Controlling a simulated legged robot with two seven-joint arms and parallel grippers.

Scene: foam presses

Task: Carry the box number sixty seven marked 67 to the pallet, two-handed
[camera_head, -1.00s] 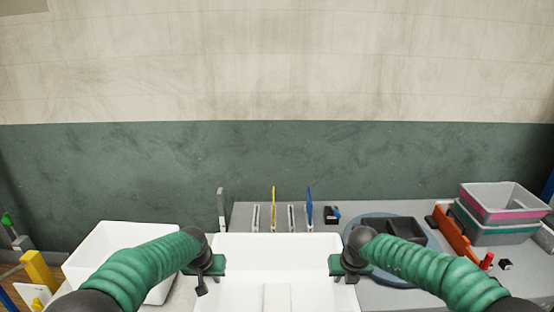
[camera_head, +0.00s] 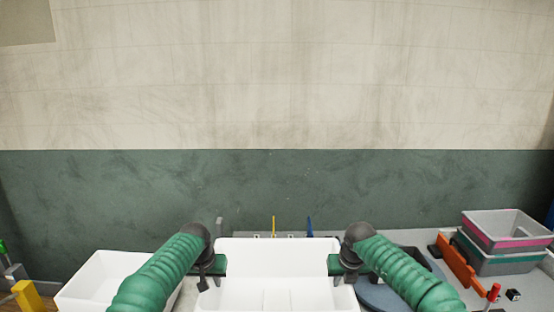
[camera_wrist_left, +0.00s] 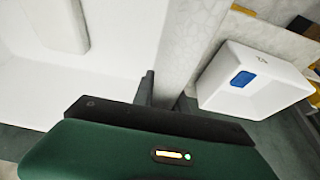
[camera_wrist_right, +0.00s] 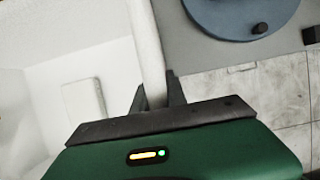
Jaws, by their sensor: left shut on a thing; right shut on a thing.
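A large white open box (camera_head: 278,252) is in front of me at the bottom of the head view, cut off by the lower edge. No number on it shows. My left gripper (camera_head: 219,265) is shut on its left wall, and the left wrist view shows the fingers (camera_wrist_left: 165,92) on either side of that wall. My right gripper (camera_head: 335,265) is shut on its right wall, with the wall between the fingers (camera_wrist_right: 157,95) in the right wrist view. The box's underside is hidden. I see no pallet.
Another white box (camera_head: 88,278) stands left; the left wrist view shows a blue patch (camera_wrist_left: 243,79) inside it. The grey table (camera_head: 398,238) behind the held box carries stacked bins (camera_head: 505,232), an orange part (camera_head: 458,262) and a blue disc (camera_head: 385,297). A green-and-cream wall (camera_head: 280,185) is beyond.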

